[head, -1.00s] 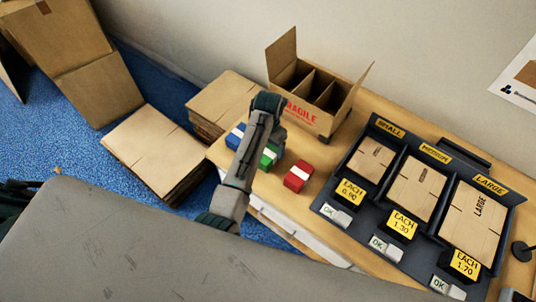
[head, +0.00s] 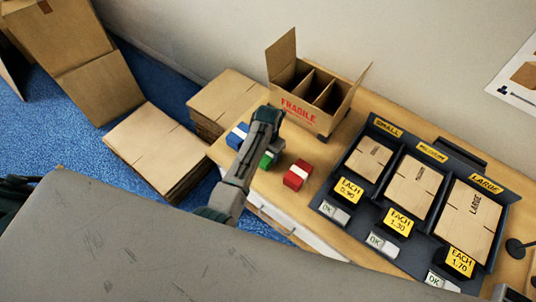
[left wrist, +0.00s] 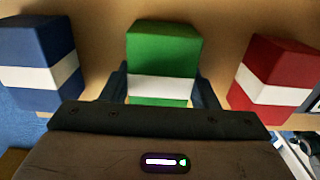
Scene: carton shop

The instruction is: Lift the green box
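The green box (head: 268,158) with a white band stands on the wooden table, partly hidden behind my left arm in the head view. In the left wrist view the green box (left wrist: 163,50) is centred, with a dark finger on each side of its lower part. My left gripper (left wrist: 163,88) is around it, and no clear gap shows between fingers and box. Whether the fingers press on it I cannot tell. The box appears to rest on the table. My right gripper is not in view.
A blue box (head: 237,136) stands to the left of the green box and a red box (head: 297,175) to the right, both close. An open divided carton (head: 312,100) stands behind. A dark tray (head: 340,172) of flat cartons is at right.

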